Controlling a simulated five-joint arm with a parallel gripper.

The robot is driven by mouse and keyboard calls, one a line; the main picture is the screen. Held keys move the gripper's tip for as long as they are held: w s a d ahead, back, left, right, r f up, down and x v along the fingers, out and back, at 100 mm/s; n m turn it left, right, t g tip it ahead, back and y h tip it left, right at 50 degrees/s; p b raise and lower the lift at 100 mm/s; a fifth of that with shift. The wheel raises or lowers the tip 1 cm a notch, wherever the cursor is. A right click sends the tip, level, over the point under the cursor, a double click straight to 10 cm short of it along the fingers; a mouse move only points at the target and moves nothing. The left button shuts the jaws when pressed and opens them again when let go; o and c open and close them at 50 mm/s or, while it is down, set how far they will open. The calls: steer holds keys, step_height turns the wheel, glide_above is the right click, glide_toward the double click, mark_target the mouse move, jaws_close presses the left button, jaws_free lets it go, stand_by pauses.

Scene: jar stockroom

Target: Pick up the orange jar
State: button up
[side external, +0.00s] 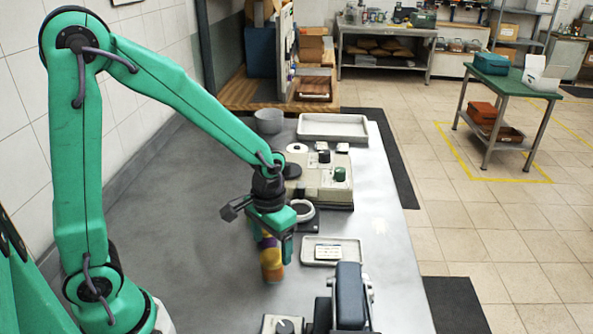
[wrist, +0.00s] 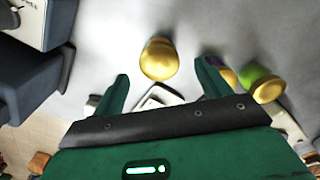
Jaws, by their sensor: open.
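An orange jar (side external: 272,271) stands on the grey bench below my gripper (side external: 278,240) in the side view. Its upper part is partly hidden by the gripper and mixed with yellow and purple parts there. In the wrist view a golden-orange jar (wrist: 158,58) sits ahead of and between the two fingers of my gripper (wrist: 162,76). The fingers are apart and hold nothing.
A shallow tray with a label (side external: 333,252) lies to the right of the gripper. A dark blue-grey device (side external: 349,297) stands at the front right. A cream machine with knobs (side external: 318,178) and an empty tray (side external: 334,128) are farther back. The bench's left part is bare.

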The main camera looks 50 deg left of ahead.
mark_target(272, 255)
steer(key=shift+f, duration=2.5)
steer(key=shift+c, duration=0.5)
steer(key=c, duration=1.1)
